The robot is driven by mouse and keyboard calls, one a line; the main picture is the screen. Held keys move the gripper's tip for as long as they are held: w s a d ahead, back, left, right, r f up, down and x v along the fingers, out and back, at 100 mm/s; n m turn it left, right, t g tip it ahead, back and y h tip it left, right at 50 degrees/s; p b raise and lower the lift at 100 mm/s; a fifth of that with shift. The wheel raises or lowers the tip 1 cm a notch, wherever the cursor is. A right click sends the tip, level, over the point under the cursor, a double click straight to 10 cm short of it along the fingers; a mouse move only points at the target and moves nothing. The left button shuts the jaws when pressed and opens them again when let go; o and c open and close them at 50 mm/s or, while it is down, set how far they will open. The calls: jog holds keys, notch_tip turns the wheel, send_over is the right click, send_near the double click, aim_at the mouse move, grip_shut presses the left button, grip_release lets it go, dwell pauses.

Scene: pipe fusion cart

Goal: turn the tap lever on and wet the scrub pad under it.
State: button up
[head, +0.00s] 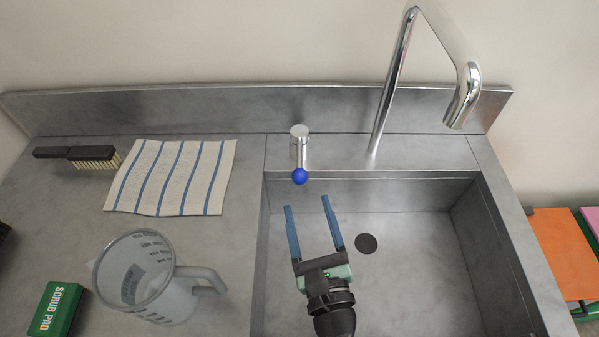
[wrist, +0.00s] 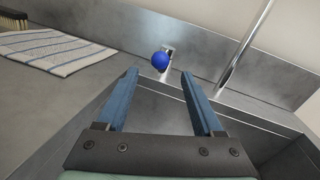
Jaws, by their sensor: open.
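The tap lever is a small chrome post with a blue ball knob (head: 299,176) at the back edge of the sink, left of the tap. The blue knob also shows in the wrist view (wrist: 160,62), ahead of my fingertips and between their lines. The chrome tap (head: 391,85) rises behind the sink, its spout over the basin's right side; no water shows. My gripper (head: 307,203) is open and empty over the basin, its blue fingers pointing toward the knob, apart from it. The green scrub pad (head: 56,309) lies on the counter at the lower left, marked "SCRUB PAD".
A clear measuring jug (head: 150,290) stands on the counter between the pad and the sink (head: 420,260). A striped cloth (head: 172,178) and a black brush (head: 78,154) lie farther back. The basin is empty, with a dark drain (head: 366,243). A metal backsplash runs behind.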

aim_at(301, 183)
jog(key=w, duration=0.2)
jog(key=w+a, duration=0.1)
jog(key=w, duration=0.5)
jog(key=shift+w+a, duration=0.2)
jog(key=shift+a, duration=0.1)
grip_shut()
dwell(1.0)
